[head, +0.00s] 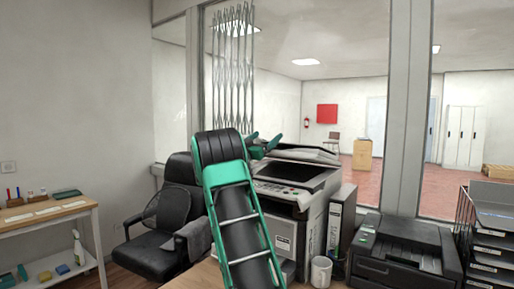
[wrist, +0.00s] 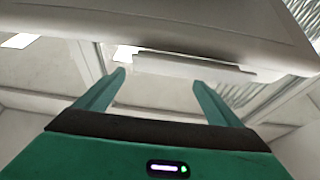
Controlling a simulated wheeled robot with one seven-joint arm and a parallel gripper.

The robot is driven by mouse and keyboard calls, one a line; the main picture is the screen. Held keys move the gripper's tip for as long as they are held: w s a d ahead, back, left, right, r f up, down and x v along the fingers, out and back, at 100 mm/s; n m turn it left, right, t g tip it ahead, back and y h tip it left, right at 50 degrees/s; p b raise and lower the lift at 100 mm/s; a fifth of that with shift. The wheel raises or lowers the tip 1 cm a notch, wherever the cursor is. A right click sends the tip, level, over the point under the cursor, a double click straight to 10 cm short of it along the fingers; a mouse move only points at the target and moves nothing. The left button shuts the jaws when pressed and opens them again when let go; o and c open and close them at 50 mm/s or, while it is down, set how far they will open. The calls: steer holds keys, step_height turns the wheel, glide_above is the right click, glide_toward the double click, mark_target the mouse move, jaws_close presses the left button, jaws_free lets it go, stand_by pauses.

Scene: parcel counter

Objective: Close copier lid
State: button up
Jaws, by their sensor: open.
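The copier (head: 283,215) is a grey and white machine behind my arm, with a dark flat panel on its top. Its lid (head: 306,154) looks raised at the back, with the dark panel showing below it. My gripper (head: 266,144) has green fingers, spread apart and empty, at the left of the lid. In the wrist view my gripper (wrist: 160,82) points toward a broad grey panel, likely the lid (wrist: 190,25), which crosses the top of the picture. I cannot tell whether the fingers touch it. My arm hides the copier's left side.
A black office chair (head: 166,225) stands left of my arm. Black trays (head: 490,240) are at far right. A glass partition (head: 300,100) rises behind.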

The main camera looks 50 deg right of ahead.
steer(key=shift+w+a+f+t, duration=0.25)
steer(key=shift+w+f+t, duration=0.15)
steer(key=shift+w+f, duration=0.25)
steer(key=shift+s+a+f, duration=0.1)
steer(key=shift+a+f, duration=0.8)
steer(key=shift+f, duration=0.7)
steer(key=shift+s+a+f, duration=0.1)
steer(key=shift+a+f, duration=0.85)
steer(key=shift+f, duration=0.7)
steer(key=shift+a+f, duration=0.9)
steer(key=shift+f, duration=0.7)
steer(key=shift+a, duration=0.1)
steer(key=v, duration=1)
steer(key=shift+a+f, duration=0.2)
steer(key=shift+a, duration=0.1)
steer(key=shift+w, duration=0.1)
